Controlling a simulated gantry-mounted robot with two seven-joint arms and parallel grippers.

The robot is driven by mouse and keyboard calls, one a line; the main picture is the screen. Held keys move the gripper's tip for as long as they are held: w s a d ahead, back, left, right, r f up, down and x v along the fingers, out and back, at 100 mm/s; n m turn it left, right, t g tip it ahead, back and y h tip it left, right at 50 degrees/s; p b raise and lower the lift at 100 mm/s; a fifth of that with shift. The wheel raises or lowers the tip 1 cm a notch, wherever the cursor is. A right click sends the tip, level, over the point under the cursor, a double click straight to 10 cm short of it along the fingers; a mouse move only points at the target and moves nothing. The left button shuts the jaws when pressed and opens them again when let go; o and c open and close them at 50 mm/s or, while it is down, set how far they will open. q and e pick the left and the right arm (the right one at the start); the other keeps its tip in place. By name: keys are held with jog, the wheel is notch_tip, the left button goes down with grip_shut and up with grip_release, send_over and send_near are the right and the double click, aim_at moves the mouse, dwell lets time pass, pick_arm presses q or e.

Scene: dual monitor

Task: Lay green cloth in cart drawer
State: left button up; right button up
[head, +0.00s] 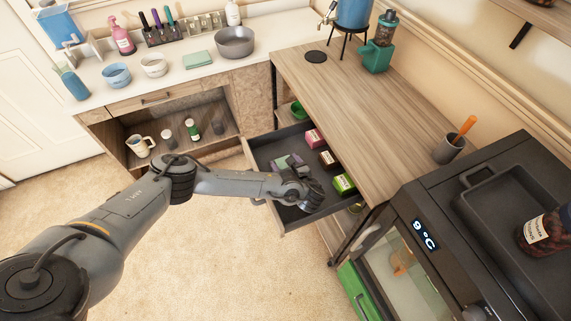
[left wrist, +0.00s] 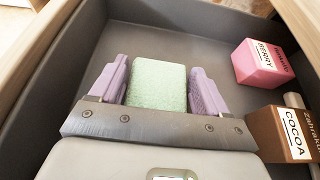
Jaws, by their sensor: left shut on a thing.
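My left gripper (head: 287,163) reaches over the open drawer (head: 271,147) of the wooden cart. Its purple fingers are shut on a pale green, rough-textured folded cloth (left wrist: 157,84), which also shows small in the head view (head: 281,162). In the left wrist view, the gripper (left wrist: 157,88) and cloth are inside the grey drawer (left wrist: 190,38), between its walls. I cannot tell whether the cloth touches the drawer floor. My right gripper is in neither view.
A pink berry box (left wrist: 263,63) and a brown cocoa box (left wrist: 285,132) stand in the drawer, right of the gripper. A green-labelled jar (head: 344,184) is there too. Another folded green cloth (head: 199,59) lies on the white counter. The cart top (head: 345,105) is mostly clear.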

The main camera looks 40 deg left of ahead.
pick_arm(q)
jog(key=shift+f, duration=0.1)
jog(key=o, duration=1)
jog(key=shift+r, duration=0.3)
jog(key=p+v, duration=0.2)
jog(key=v, duration=0.8)
jog(key=shift+s+d+f, duration=0.1)
jog(key=shift+d, duration=0.1)
jog(key=shift+v, duration=0.75)
